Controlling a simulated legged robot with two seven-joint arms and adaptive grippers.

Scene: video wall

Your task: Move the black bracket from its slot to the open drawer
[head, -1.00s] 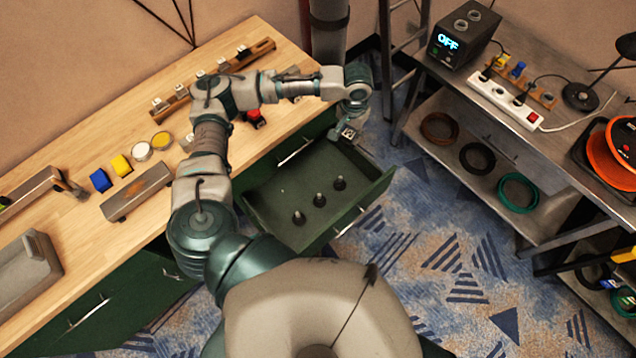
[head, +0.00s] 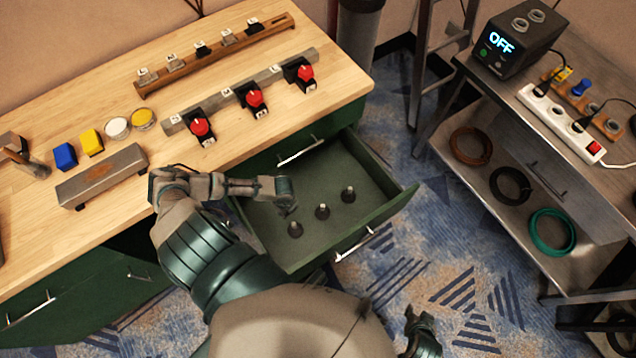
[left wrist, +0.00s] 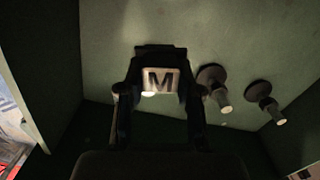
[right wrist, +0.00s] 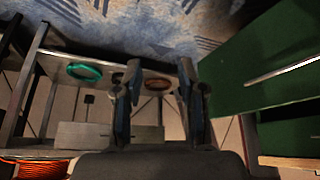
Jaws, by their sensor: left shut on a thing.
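My left gripper (head: 288,204) is down inside the open green drawer (head: 375,205), near the leftmost of three dark pegs. In the left wrist view it is shut on a dark piece, apparently the black bracket (left wrist: 160,52), with a pale plate marked M (left wrist: 160,80). Two pegs (left wrist: 215,90) stand right of it there; the third is hidden. I cannot tell whether the bracket touches the drawer floor. My right gripper (head: 423,332) is low at the bottom of the head view; in the right wrist view (right wrist: 157,95) its fingers are apart and empty.
The bench holds a wooden rack (head: 215,57) of small labelled pieces and a grey rail (head: 275,72) with three red-knobbed black blocks. A grey box (head: 102,175) stands at left. A metal shelf unit (head: 500,205) stands right, with carpet (head: 430,230) between.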

